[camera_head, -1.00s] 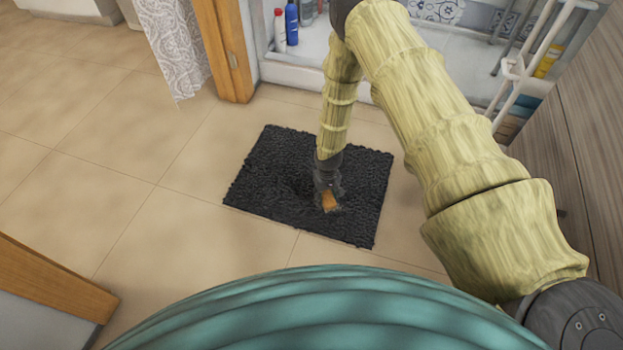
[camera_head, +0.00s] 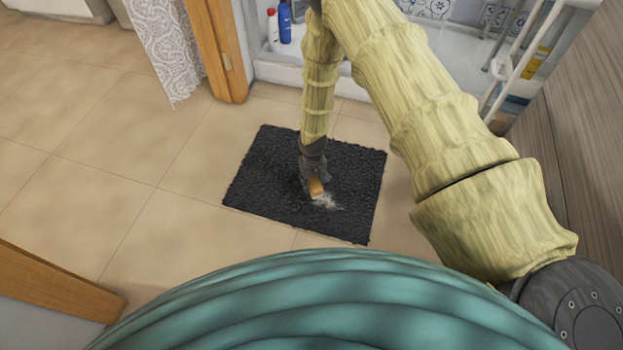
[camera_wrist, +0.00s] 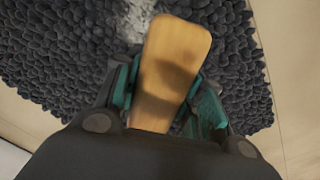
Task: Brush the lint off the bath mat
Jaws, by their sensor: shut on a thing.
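The dark grey, shaggy bath mat (camera_head: 262,180) lies flat on the tiled floor in the head view. It also fills much of the wrist view (camera_wrist: 60,60). Whitish lint (camera_head: 327,202) shows on the mat beside the brush, and at the top of the wrist view (camera_wrist: 138,15). My gripper (camera_head: 313,178) points down over the mat, shut on an orange-brown wooden brush (camera_head: 316,188). In the wrist view the brush's back (camera_wrist: 172,70) shows between the fingers. Its bristles are hidden, and I cannot tell whether they touch the mat.
A white shower ledge with bottles (camera_head: 285,27) stands behind the mat. A wooden door frame (camera_head: 222,60) and a patterned curtain (camera_head: 168,50) are at the back left. A white rail (camera_head: 525,55) stands at the right. Floor left of the mat is clear.

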